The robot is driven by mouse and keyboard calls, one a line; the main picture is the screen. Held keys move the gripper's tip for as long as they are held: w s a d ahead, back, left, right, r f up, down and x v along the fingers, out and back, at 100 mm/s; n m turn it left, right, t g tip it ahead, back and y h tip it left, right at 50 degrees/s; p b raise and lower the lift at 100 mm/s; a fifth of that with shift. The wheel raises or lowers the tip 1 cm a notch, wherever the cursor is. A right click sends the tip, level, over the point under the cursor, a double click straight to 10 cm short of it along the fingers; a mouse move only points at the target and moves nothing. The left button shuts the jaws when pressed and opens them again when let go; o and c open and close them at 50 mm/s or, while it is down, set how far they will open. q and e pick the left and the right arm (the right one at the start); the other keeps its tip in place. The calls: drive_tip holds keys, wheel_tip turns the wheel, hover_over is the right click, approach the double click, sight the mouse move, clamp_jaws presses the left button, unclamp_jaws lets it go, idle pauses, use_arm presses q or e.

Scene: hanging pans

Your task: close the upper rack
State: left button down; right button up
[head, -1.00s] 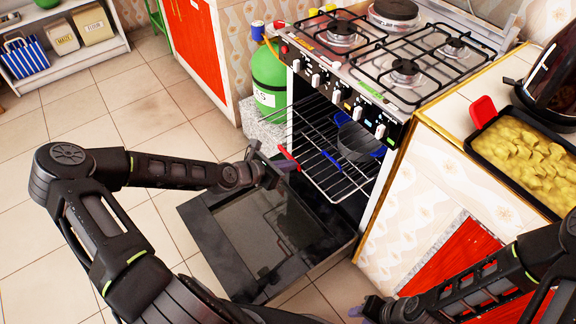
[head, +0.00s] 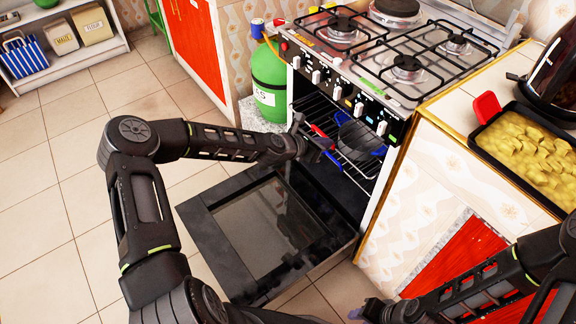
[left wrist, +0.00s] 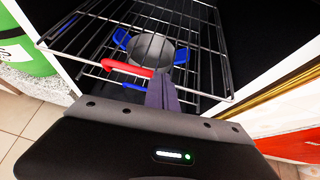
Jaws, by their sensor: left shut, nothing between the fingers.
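The wire rack (head: 352,172) is in the open oven (head: 375,200), and it shows in the left wrist view (left wrist: 82,67). A red strip (left wrist: 127,68) runs along its front, with a blue strip (left wrist: 122,83) close below. A grey pot (left wrist: 150,50) with blue side handles is among the wires; I cannot tell whether it rests on this rack. My left gripper (head: 330,150) is shut and empty at the rack's front, its fingers (left wrist: 162,92) close to the front bar. Contact is unclear. My right gripper (head: 366,309) is low at the bottom edge; its jaws are unclear.
The oven door (head: 215,240) hangs open and flat below the rack. A green gas bottle (head: 269,85) stands left of the oven. The counter at right holds a black tray of yellow food (head: 525,150). The tiled floor at left is clear.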

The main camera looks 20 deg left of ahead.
use_arm(q)
drive_tip(key=w+d, duration=0.2)
drive_tip(key=w, duration=0.1)
drive_tip(key=w+d+b, duration=0.1)
drive_tip(key=w, duration=0.1)
drive_tip(key=shift+w+d+f, duration=0.1)
drive_tip(key=shift+w+d, duration=0.05)
drive_tip(key=shift+w, duration=0.1)
drive_tip(key=shift+w+r, duration=0.15)
drive_tip(key=shift+r, duration=0.1)
use_arm(e)
drive_tip(key=shift+s+f, duration=0.1)
drive_tip(key=shift+f, duration=0.6)
use_arm(q)
drive_tip(key=shift+r, duration=0.2)
use_arm(e)
drive_tip(key=shift+s, duration=0.15)
